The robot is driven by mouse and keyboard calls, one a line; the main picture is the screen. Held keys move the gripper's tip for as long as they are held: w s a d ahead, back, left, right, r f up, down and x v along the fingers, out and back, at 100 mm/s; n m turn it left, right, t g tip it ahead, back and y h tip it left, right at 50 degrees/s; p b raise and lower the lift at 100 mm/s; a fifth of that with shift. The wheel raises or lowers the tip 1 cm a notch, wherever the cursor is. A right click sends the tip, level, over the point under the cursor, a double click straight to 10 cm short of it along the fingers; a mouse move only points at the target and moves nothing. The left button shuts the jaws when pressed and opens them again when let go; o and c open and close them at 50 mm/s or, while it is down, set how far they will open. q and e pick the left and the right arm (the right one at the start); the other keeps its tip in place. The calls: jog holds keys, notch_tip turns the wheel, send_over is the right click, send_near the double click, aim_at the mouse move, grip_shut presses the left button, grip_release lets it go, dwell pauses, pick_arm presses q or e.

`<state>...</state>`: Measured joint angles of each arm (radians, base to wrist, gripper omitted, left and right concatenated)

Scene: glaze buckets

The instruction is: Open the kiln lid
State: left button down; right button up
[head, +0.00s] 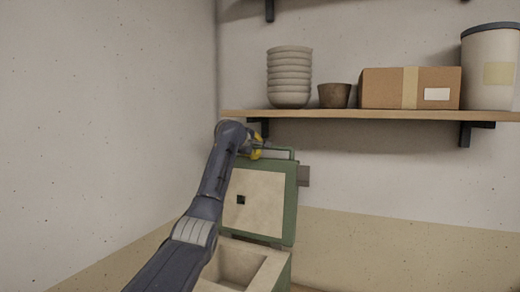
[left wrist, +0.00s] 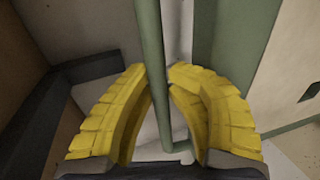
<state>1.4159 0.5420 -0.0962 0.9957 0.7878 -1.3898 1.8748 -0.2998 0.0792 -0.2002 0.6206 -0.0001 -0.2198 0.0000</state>
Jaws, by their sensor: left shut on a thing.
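The kiln lid (head: 262,205) is green-edged with a cream inner face and a small dark square hole. In the head view it stands up steeply above the kiln body (head: 270,275), whose pale hollow inside shows. The lid's green bar handle (head: 280,149) is at its top edge. My left gripper (head: 258,149) is at the left part of this handle. In the left wrist view the yellow fingers (left wrist: 165,90) are shut around the green handle bar (left wrist: 152,50). The lid's green edge (left wrist: 235,50) shows beside them. My right gripper is in neither view.
A wooden shelf (head: 370,115) runs along the wall just above the raised lid. It holds stacked bowls (head: 289,75), a brown pot (head: 334,95), a cardboard box (head: 385,88) and a pale bucket (head: 490,70). A dark bracket (head: 464,134) hangs below it. Open space lies to the lid's right.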

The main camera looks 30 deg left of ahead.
pick_arm(q)
jog(key=shift+s+a+r, duration=0.1)
jog(key=shift+r, duration=0.35)
jog(key=c, duration=1.4)
grip_release()
jog(key=shift+s, duration=0.1)
jog(key=shift+c, duration=0.2)
jog(key=shift+o, duration=0.6)
jog(key=shift+f, duration=0.25)
jog(key=v, duration=1.2)
